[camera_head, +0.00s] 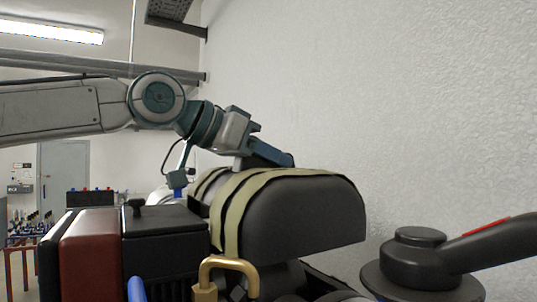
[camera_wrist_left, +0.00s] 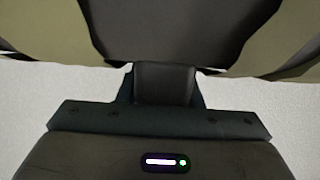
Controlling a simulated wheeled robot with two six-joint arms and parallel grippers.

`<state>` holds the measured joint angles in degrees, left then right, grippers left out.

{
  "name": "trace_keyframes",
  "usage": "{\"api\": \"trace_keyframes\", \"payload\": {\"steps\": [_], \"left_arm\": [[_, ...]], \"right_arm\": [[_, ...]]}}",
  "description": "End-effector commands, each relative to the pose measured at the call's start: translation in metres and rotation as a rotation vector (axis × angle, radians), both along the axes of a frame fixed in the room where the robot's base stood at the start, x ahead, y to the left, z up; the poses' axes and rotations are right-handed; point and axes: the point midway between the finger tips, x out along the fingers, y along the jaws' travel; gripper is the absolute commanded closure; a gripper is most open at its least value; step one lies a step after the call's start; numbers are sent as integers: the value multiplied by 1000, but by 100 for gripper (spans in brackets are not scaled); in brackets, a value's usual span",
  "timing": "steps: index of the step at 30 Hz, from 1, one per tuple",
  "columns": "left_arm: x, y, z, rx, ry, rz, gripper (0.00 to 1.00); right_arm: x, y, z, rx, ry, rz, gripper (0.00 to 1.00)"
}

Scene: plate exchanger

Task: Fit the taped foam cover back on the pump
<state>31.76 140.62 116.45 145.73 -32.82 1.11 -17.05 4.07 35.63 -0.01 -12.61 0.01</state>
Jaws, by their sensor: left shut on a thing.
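The foam cover (camera_head: 305,220) is a dark grey rounded shell with tan tape strips (camera_head: 236,205). It is right of centre in the head view, above dark parts low in the picture. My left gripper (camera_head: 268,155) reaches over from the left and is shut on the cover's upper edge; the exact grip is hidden. In the left wrist view the cover (camera_wrist_left: 160,28) fills the top, with tape at both sides, and the gripper (camera_wrist_left: 165,82) meets it. The pump is mostly hidden, and I cannot tell whether the cover is seated. My right gripper is not in view.
A black case (camera_head: 165,235) and a dark red block (camera_head: 92,250) stand left of the cover. A brass padlock (camera_head: 225,275) is in front. A black lever with a red stripe (camera_head: 490,238) is at right. A white textured wall (camera_head: 400,100) rises behind.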

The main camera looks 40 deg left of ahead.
Motion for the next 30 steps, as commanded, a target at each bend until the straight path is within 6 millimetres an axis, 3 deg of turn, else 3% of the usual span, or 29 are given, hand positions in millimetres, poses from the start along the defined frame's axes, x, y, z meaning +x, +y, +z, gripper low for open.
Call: {"api": "trace_keyframes", "payload": {"steps": [8, 18, 30], "left_arm": [[0, 0, -9, -3, 1, -1, 100], [0, 0, -39, -2, -3, -3, 100], [0, -1, -42, -2, 0, -2, 100]], "right_arm": [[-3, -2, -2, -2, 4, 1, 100], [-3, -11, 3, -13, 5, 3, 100], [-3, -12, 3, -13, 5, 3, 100]]}}
